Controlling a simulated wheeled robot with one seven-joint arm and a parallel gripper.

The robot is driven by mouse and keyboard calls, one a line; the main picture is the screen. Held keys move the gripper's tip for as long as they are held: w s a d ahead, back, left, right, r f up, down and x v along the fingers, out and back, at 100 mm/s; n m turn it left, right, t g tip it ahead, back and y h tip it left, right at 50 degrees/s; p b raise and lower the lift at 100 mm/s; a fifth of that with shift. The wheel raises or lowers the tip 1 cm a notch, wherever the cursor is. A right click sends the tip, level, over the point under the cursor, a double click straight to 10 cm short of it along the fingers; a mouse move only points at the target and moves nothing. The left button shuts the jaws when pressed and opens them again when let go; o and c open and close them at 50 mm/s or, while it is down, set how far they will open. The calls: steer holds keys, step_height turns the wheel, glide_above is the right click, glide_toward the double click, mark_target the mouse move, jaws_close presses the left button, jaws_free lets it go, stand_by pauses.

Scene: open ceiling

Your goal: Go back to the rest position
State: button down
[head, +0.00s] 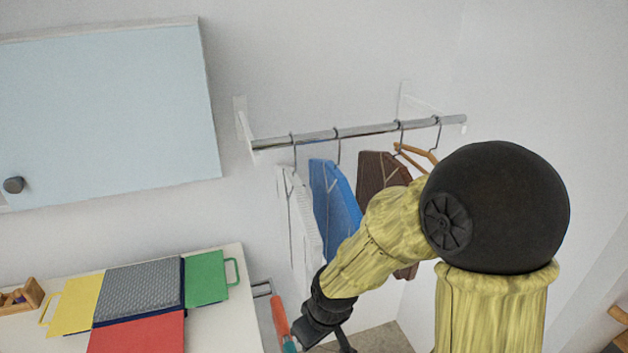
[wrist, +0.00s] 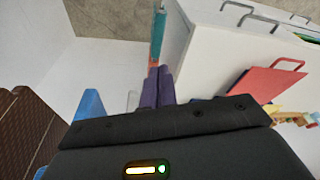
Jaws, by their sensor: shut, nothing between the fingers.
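My gripper (wrist: 159,72) shows in the wrist view as two purple fingers close together, shut and empty. In the head view my yellow and black arm reaches down to the lower middle, and the fingertips cannot be made out there. My gripper is beside the white table, below the hanging garments. No held object shows.
A metal rail (head: 365,131) carries white (head: 299,225), blue (head: 334,205) and brown (head: 380,175) garments and a bare wooden hanger (head: 415,152). The white table (head: 232,325) holds a coloured folding board (head: 140,290). A red and teal item (head: 280,318) is near my wrist. A pale cabinet (head: 110,110) is above.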

steer(key=s+d+r+m+h, duration=0.1)
steer(key=d+m, duration=0.3)
steer(key=d, duration=0.4)
steer(key=s+d+r+m, duration=0.2)
steer(key=d+r+m, duration=0.2)
steer(key=d, duration=0.3)
steer(key=shift+s+d+t+h, duration=0.2)
steer(key=shift+d+t+h, duration=0.15)
steer(key=shift+t+h, duration=0.05)
